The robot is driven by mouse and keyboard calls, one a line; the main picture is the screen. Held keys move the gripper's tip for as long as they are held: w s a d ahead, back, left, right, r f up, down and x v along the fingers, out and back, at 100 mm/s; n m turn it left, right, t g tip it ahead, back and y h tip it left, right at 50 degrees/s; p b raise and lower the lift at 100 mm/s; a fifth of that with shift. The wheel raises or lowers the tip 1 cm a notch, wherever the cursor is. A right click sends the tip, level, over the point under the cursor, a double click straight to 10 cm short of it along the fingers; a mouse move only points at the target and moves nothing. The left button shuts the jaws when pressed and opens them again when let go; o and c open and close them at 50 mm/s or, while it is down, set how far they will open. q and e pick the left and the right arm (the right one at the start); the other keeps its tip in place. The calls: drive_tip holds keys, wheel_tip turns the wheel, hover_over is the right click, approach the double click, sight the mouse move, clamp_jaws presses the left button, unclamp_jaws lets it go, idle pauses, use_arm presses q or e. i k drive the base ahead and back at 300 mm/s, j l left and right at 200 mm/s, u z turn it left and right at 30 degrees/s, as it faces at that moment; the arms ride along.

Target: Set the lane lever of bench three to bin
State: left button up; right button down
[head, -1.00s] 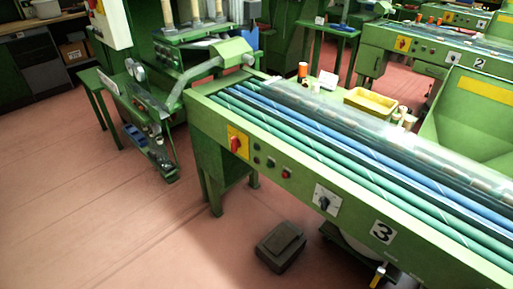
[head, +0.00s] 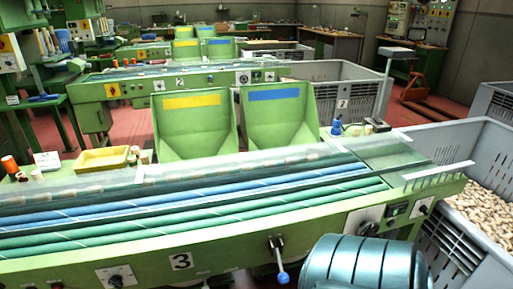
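Bench three (head: 215,257) is the long green bench across the front of the head view, marked by a "3" plate (head: 181,261). On its front face, right of the plate, a metal lever with a blue knob (head: 282,277) hangs down, leaning slightly right. No label of its positions can be read. Further right on the same face is a round dial on a white plate (head: 361,218), partly hidden by a teal ribbed drum (head: 362,262). Neither of my grippers is in view.
Two green hoppers, one with a yellow strip (head: 191,102) and one with a blue strip (head: 273,95), stand behind the bench. A grey bin of corks (head: 490,205) stands at its right end. A yellow tray (head: 101,160) sits at the back left. The teal drum is close in front.

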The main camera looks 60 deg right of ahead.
sight(283, 277)
drive_tip(key=l+z, duration=0.15)
drive_tip(key=z, duration=1.85)
drive_tip(key=k+l, duration=0.05)
drive_tip(key=l, duration=0.05)
